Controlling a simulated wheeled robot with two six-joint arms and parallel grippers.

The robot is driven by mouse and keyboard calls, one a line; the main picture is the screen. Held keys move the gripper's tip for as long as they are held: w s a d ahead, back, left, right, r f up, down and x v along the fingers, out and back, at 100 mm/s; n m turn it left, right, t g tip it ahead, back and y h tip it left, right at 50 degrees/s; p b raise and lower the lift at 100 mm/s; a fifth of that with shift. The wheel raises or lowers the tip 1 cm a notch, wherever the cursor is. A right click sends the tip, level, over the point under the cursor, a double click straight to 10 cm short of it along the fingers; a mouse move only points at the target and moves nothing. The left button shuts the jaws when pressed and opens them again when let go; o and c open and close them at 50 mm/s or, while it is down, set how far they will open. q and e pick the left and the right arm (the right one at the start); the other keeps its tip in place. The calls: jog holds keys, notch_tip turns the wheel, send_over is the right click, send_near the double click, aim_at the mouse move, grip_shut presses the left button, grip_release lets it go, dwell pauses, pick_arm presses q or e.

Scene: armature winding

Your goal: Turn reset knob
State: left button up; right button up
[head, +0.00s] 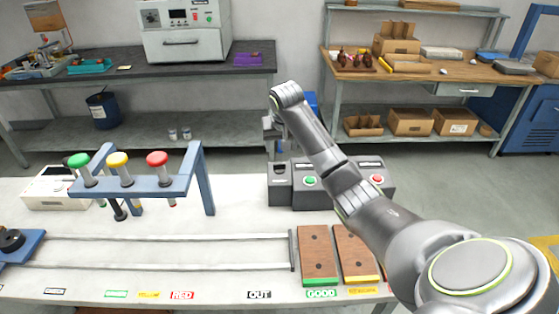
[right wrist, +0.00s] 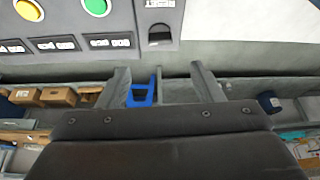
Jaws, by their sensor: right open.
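A dark grey control box (head: 334,200) stands at the back of the white table, with a green button (head: 310,181) and a red button (head: 377,179). A smaller dark box (head: 279,186) adjoins its left side. In the right wrist view the panel is upside down, with the green button (right wrist: 97,5), a yellow round control (right wrist: 28,9) and a dark rounded part (right wrist: 160,37) that may be the reset knob. My right gripper (head: 271,148) is above and behind the smaller box. Its fingers (right wrist: 160,80) are open and empty, apart from the panel. My left gripper is out of view.
A blue rack (head: 150,186) with green, yellow and red-topped tools stands left on the table. Two rails (head: 160,237) lead to wooden trays (head: 318,254) at the front. Shelved benches (head: 140,93) stand behind. White table surface beside the smaller box is clear.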

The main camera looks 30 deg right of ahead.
aim_at(280, 164)
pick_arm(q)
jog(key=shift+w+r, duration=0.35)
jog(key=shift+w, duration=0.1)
pick_arm(e)
jog(key=x, duration=1.1)
jog(key=c, duration=1)
pick_arm(q)
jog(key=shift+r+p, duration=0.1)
jog(key=shift+p, duration=0.25)
